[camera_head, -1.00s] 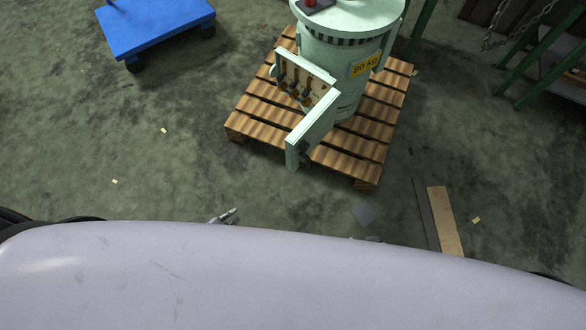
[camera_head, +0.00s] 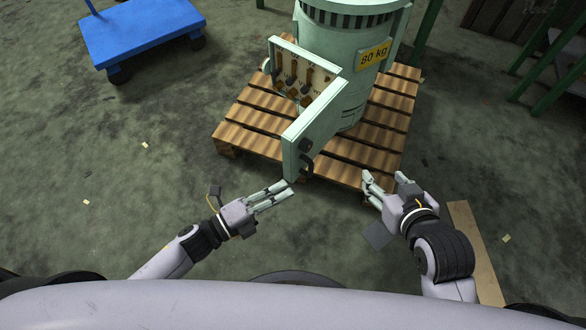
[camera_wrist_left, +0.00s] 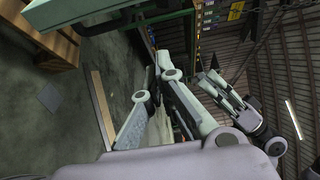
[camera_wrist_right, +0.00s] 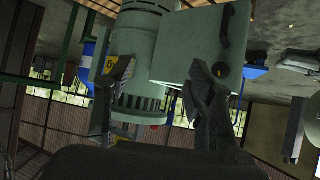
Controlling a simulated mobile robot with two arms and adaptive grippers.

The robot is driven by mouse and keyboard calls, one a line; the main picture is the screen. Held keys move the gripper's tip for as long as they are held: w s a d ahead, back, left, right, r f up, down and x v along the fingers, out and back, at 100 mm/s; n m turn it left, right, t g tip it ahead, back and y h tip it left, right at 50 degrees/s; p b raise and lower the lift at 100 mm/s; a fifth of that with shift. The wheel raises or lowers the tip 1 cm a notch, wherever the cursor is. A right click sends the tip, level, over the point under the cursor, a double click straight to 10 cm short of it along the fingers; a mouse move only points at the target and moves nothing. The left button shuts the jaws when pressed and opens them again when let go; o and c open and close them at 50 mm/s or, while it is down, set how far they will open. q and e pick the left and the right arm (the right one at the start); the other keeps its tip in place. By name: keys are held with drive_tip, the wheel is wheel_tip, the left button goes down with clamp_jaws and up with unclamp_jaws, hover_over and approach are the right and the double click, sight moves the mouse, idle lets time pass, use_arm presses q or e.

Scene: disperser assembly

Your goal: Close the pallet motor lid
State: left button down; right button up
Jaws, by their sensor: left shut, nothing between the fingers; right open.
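The pale green motor (camera_head: 350,60) stands upright on a wooden pallet (camera_head: 240,140). Its terminal box (camera_head: 296,77) faces me with the inner terminals showing. The lid (camera_head: 312,125) is swung open toward me, with a dark handle (camera_head: 306,163) on its right face. My left gripper (camera_head: 288,190) is shut and empty, just below the lid's near end in the head view; whether it touches cannot be told. My right gripper (camera_head: 386,180) is open and empty, to the right of the lid. In the right wrist view the motor (camera_wrist_right: 140,65) and lid (camera_wrist_right: 205,45) show beyond the fingers.
A blue cart (camera_head: 140,28) stands at the upper left. Planks (camera_head: 475,245) and a dark flat piece (camera_head: 376,236) lie on the floor near my right arm. Green frame legs (camera_head: 550,75) stand at the right. The floor left of the pallet is mostly clear.

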sight(293, 168)
use_arm(q)
drive_tip(key=shift+w+d+b, duration=0.3)
drive_tip(key=shift+w+d, duration=0.15)
drive_tip(key=shift+w, duration=0.7)
drive_tip(key=shift+w+d+b, duration=0.25)
drive_tip(key=shift+w+d, duration=0.15)
drive_tip(key=shift+w, duration=0.75)
drive_tip(key=shift+w+d+b, duration=0.3)
drive_tip(key=shift+w+d, duration=0.15)
drive_tip(key=shift+w, duration=0.7)
use_arm(e)
drive_tip(key=w+a+r+t+y, duration=0.1)
drive_tip(key=w+a+r+t, duration=0.1)
drive_tip(key=w+r+t, duration=0.2)
drive_tip(key=shift+w+r+t+y, duration=0.2)
drive_tip(key=shift+r+t+y, duration=0.15)
drive_tip(key=shift+r, duration=1.25)
drive_tip(key=shift+a, duration=0.1)
